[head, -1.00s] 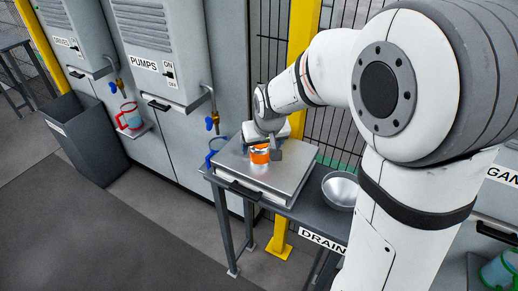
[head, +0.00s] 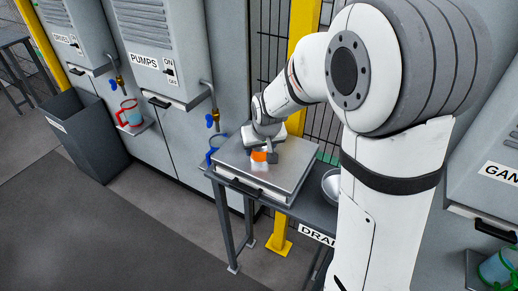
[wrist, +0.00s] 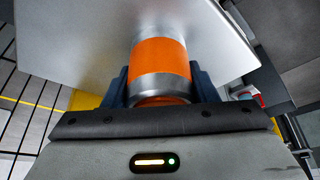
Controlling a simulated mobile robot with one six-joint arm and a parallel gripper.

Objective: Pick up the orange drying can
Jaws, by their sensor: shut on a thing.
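The orange drying can (wrist: 160,62), with silver bands, fills the space between the two dark fingers of my gripper (wrist: 160,88) in the wrist view. My gripper is shut on it, one finger on each side. In the head view the can (head: 259,156) shows as a small orange patch over the metal-topped box (head: 233,165), partly hidden by my gripper (head: 265,150). I cannot tell whether its base touches the box top.
The box stands on a dark table marked "DRAIN", with a metal bowl (head: 331,184) to its right. A blue-handled item (head: 211,156) is at its left. A yellow post and mesh fence stand behind.

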